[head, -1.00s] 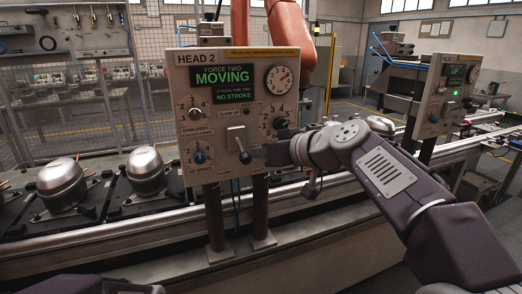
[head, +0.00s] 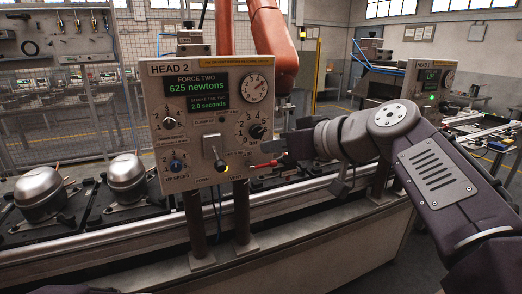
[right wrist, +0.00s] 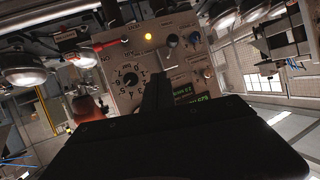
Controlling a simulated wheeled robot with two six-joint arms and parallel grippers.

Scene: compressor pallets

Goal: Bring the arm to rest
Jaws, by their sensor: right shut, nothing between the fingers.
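The HEAD 2 control panel (head: 205,120) stands at centre left in the head view, its display reading "625 newtons" and "2.0 seconds". A lever (head: 219,160) on its lower face hangs downward, and a red handle (head: 263,164) sticks out at its lower right. My right gripper (head: 270,147) is shut and empty, in front of the panel's lower right side, apart from the lever. In the right wrist view the dark shut fingers (right wrist: 157,90) point at the panel face (right wrist: 125,75), which appears upside down. My left gripper is out of view.
Two silver compressors (head: 40,193) (head: 127,177) sit on pallets along the conveyor at left. An orange robot arm (head: 273,45) stands behind the panel. A second panel, HEAD 1 (head: 428,95), is at right. The rail (head: 290,193) runs below my right arm.

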